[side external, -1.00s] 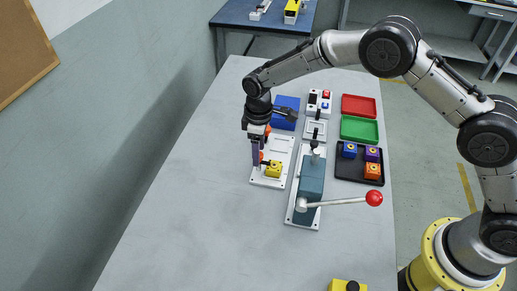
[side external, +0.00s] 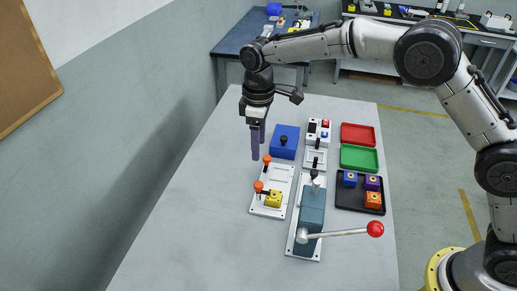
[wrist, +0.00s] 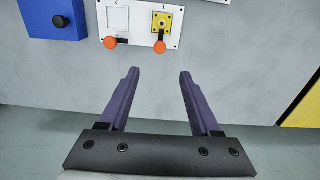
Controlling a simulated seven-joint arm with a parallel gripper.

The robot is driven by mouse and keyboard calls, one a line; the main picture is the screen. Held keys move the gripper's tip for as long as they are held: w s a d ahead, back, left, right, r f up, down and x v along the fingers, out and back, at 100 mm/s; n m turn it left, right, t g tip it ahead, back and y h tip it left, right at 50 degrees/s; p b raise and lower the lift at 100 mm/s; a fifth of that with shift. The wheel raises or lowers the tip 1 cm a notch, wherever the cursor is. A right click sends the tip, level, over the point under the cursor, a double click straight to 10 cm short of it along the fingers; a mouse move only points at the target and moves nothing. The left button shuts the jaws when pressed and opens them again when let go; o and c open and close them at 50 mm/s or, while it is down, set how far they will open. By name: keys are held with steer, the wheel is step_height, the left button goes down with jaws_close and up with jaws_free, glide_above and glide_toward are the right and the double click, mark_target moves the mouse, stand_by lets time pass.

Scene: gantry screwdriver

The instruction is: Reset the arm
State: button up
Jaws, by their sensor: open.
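My gripper (side external: 256,142) is raised above the table at the far left of the fixtures, with nothing in it. In the wrist view its two purple fingers (wrist: 158,90) stand wide apart with only the bare table between them. In the side view the fingers overlap as one dark strip, pointing down. The white two-station plate (side external: 262,206) lies in front of the gripper, with orange-knobbed clamps (side external: 258,187) along its left side. A yellow block (side external: 273,200) sits at its near station; in the wrist view this block (wrist: 162,22) is in the station beside an empty marked square.
A blue box (side external: 285,135), a white button box (side external: 318,128) and a blue press with a red-knobbed lever (side external: 375,229) stand nearby. Red (side external: 358,134) and green (side external: 359,157) trays and a black tray (side external: 348,201) with coloured blocks are at right. The table's left side is clear.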

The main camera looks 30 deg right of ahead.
stand_by(0.4)
steer(key=s+d+r+m+t, duration=0.15)
steer(key=d+r, duration=0.45)
steer(key=r, duration=0.6)
steer(key=s+d+r+m+t, duration=0.2)
steer(key=s+d+r+t, duration=0.1)
steer(key=s+d+r, duration=0.7)
steer(key=s+d+f+m+t, duration=0.1)
steer(key=s+d+f+m, duration=0.15)
steer(key=s, duration=1.25)
steer(key=s+f+m, duration=0.3)
steer(key=s+f, duration=0.4)
steer(key=f, duration=0.1)
steer(key=shift+d, duration=0.45)
